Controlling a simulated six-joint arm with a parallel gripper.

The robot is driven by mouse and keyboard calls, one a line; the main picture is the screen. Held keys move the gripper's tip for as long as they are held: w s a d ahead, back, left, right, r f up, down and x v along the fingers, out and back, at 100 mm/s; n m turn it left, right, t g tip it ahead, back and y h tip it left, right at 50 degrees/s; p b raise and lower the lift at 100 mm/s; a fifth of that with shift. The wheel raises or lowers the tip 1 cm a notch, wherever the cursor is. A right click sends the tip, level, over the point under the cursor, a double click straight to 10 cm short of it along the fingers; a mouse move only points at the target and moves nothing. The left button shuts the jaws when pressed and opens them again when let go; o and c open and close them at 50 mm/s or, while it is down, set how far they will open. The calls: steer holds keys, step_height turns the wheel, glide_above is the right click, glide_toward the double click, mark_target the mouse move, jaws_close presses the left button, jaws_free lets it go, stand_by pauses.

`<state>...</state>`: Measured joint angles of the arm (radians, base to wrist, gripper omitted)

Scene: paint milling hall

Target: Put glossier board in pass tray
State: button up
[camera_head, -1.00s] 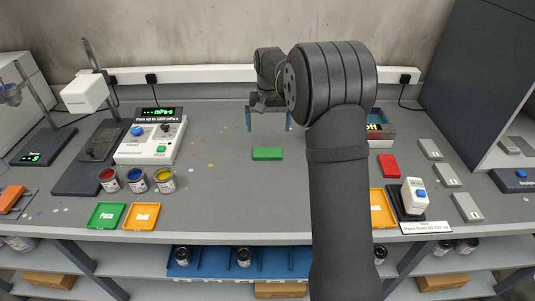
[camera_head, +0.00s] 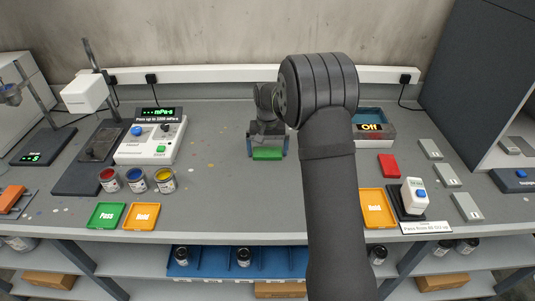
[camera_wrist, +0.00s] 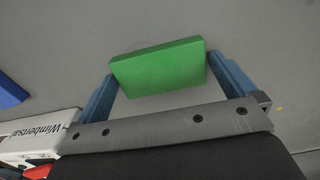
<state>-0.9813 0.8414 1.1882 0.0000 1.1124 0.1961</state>
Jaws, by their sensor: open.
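A green board (camera_head: 267,154) lies flat on the middle of the bench. My gripper (camera_head: 267,148) is open over it, and the jaws are empty of any grip. In the wrist view the green board (camera_wrist: 160,68) shows between the two blue fingers of my gripper (camera_wrist: 165,82), with a small gap at each side. A red board (camera_head: 389,165) lies to the right of my arm. I cannot tell which board is glossier. The green tray marked Pass (camera_head: 106,225) is empty at the front left edge of the bench.
An orange Hold tray (camera_head: 141,226) sits beside the Pass tray, with several paint tins (camera_head: 137,180) behind. Another orange Hold tray (camera_head: 375,195) is right of my arm, beside a white meter (camera_head: 414,193).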

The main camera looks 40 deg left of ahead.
mark_target(267, 151)
steer(key=c, duration=0.8)
steer(key=shift+r, duration=0.1)
steer(key=shift+r, duration=0.6)
step_height(267, 151, up, 3)
steer(key=shift+f, duration=0.15)
steer(key=w+d+r, duration=0.5)
steer(key=d+r, duration=0.2)
steer(key=d, duration=0.4)
steer(key=w+d+f+m, duration=0.1)
steer(key=w+d+m, duration=0.2)
steer(key=w+d, duration=0.45)
steer(key=w+d+f+m, duration=0.1)
steer(key=w+d+m, duration=0.1)
steer(key=d, duration=0.9)
steer(key=w+d+f+m, duration=0.2)
steer(key=w+d+m, duration=0.1)
steer(key=d, duration=0.9)
steer(key=w+d+f+m, duration=0.1)
steer(key=w+d+m, duration=0.2)
steer(key=d, duration=0.8)
steer(key=shift+w+d+f+m, duration=0.25)
steer(key=shift+d+m, duration=0.1)
steer(key=shift+m, duration=0.35)
